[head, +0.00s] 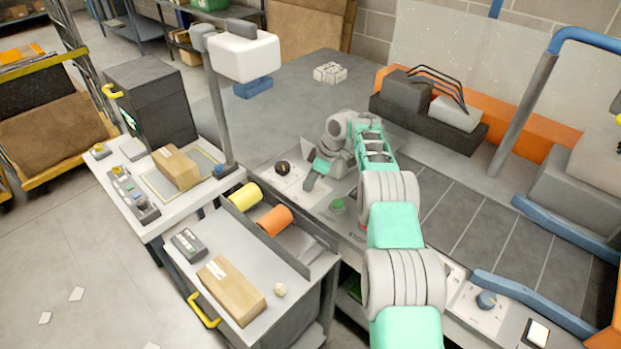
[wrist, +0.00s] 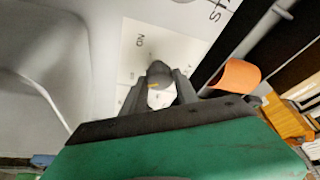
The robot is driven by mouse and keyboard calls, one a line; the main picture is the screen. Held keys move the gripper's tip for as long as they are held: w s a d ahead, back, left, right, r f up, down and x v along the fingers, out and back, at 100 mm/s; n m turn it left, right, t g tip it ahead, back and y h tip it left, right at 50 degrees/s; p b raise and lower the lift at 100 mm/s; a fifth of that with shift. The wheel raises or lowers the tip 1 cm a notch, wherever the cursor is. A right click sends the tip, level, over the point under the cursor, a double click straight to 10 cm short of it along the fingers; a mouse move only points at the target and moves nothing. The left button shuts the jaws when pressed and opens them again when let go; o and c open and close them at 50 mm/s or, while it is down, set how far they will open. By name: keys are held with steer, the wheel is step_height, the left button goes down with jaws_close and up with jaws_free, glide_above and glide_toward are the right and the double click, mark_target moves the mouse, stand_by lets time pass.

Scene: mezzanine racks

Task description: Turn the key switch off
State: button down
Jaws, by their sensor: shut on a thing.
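My gripper (wrist: 160,92) is shut on a grey, rounded knob-like piece (wrist: 158,72), which I take to be the key switch. A small orange-yellow mark shows on it. It stands on a white panel (wrist: 130,52) with black lettering, partly readable as "ND". The fingers hide its sides and lower part, so I cannot tell which position it points to. In the head view my gripper (head: 312,180) reaches down to the console panel and hides the held piece. A dark round knob (head: 283,167) sits to its left on the same console.
A green button (head: 337,205) sits just below my gripper. A yellow roll (head: 244,196) and an orange roll (head: 274,220) lie nearby. A lamp post (head: 220,105) rises to the left.

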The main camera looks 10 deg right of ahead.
steer(key=shift+r, duration=0.1)
steer(key=c, duration=0.9)
jaws_free()
steer(key=shift+c, duration=0.2)
steer(key=p+v, duration=0.1)
steer(key=v, duration=0.6)
steer(key=shift+d+r, duration=0.15)
steer(key=shift+r, duration=0.15)
